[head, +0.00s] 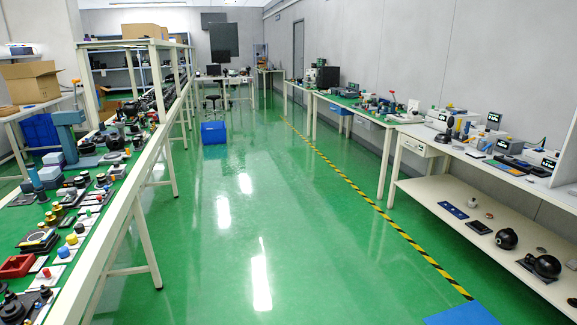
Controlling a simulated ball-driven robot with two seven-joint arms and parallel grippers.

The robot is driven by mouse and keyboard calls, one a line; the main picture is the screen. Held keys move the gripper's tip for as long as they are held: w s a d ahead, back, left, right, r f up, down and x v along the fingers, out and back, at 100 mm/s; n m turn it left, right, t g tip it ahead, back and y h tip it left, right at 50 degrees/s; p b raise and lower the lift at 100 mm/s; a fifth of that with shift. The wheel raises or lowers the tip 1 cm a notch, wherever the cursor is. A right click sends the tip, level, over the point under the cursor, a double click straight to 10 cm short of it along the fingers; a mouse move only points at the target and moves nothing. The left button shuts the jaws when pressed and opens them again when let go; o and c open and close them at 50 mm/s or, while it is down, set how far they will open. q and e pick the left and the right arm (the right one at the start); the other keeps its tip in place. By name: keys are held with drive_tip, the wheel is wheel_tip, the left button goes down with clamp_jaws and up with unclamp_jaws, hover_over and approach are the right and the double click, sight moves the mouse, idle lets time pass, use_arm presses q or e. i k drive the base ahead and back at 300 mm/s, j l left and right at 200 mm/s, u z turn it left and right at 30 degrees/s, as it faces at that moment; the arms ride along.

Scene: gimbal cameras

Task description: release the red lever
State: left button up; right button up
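I cannot make out a red lever with certainty. On the left bench (113,215), crowded with small devices, a small red part (46,272) shows near a red open tray (17,266). Yellow and blue knobs stand close to it. On the right-hand benches a small upright red piece (391,97) shows among other equipment, too small to identify. Neither of my grippers is in view.
A clear green floor aisle (240,220) runs between the left bench and the right benches (470,152), with a yellow-black stripe (375,213) along its right. A blue bin (214,132) stands ahead. Cardboard boxes (30,82) sit at far left.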

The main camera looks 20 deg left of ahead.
sight(46, 273)
drive_tip(key=i+u, duration=0.2)
drive_tip(key=u, duration=0.3)
drive_tip(key=i+u, duration=0.25)
drive_tip(key=u, duration=0.2)
drive_tip(key=i+u, duration=0.25)
drive_tip(key=u, duration=0.25)
drive_tip(key=i+l+u, duration=0.15)
drive_tip(key=u, duration=0.3)
drive_tip(key=i+l+u, duration=0.15)
drive_tip(key=l+u, duration=0.2)
drive_tip(key=u, duration=0.15)
drive_tip(key=i+l+u, duration=0.15)
drive_tip(key=l+u, duration=0.15)
drive_tip(key=u, duration=0.15)
